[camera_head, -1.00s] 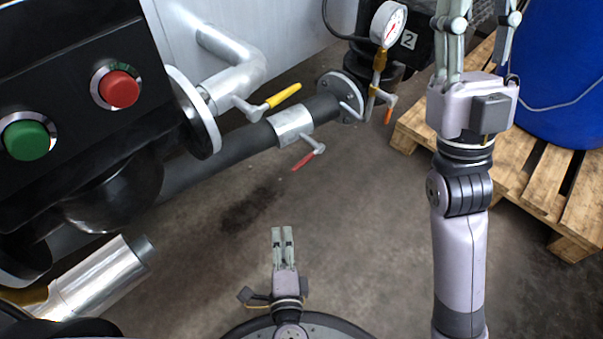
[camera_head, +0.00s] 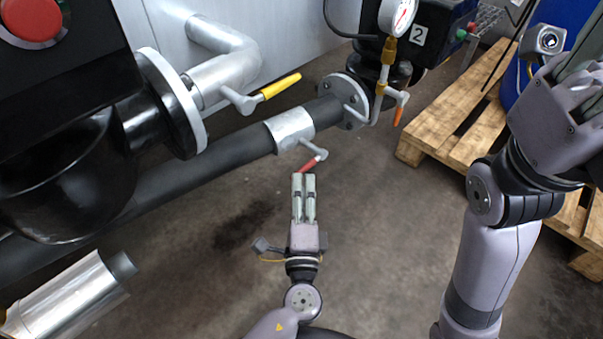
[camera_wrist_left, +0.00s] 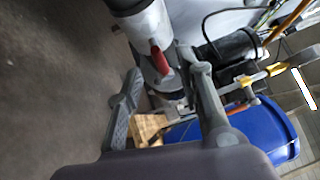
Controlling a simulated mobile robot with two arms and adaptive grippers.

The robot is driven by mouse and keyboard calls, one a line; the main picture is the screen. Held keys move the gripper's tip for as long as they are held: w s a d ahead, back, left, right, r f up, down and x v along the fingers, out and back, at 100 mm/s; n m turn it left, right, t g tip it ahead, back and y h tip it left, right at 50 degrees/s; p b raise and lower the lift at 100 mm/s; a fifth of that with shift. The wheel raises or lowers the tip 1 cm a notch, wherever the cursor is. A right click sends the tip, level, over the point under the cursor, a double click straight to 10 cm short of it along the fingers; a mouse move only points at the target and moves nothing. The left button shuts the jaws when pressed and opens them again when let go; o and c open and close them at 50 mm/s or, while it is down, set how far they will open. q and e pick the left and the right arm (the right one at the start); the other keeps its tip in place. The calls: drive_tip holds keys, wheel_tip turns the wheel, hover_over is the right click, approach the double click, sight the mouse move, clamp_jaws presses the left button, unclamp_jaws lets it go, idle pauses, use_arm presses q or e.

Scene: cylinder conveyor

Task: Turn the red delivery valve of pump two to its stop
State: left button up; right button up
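The red valve handle (camera_head: 312,163) sits on a grey lever beside the silver valve body (camera_head: 291,128) on the dark pipe. Its grip slants down to the left. The number 2 plate (camera_head: 419,35) is on the pump behind. My left gripper (camera_head: 304,178) points at the handle, its fingertips just below the grip in the head view. In the left wrist view its fingers (camera_wrist_left: 160,66) stand apart, with the red handle (camera_wrist_left: 161,60) showing between the tips. I cannot tell whether they touch it. My right gripper (camera_head: 592,88) is at the right edge, its fingers partly cut off.
A yellow-handled valve (camera_head: 281,86) is on the grey pipe to the upper left. An orange handle (camera_head: 399,115) hangs below the gauge (camera_head: 398,14). A wooden pallet (camera_head: 432,133) with a blue drum (camera_head: 512,88) stands to the right. The floor below the pipe is clear.

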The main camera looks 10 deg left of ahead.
sight(302, 169)
use_arm(q)
drive_tip(key=shift+w+a+r+b, duration=0.1)
drive_tip(key=shift+w, duration=0.75)
drive_tip(key=shift+w+a+r+b, duration=0.15)
drive_tip(key=shift+w, duration=0.75)
drive_tip(key=shift+w+a+r+b, duration=0.1)
drive_tip(key=shift+w, duration=0.75)
drive_tip(key=shift+c, duration=0.5)
clamp_jaws()
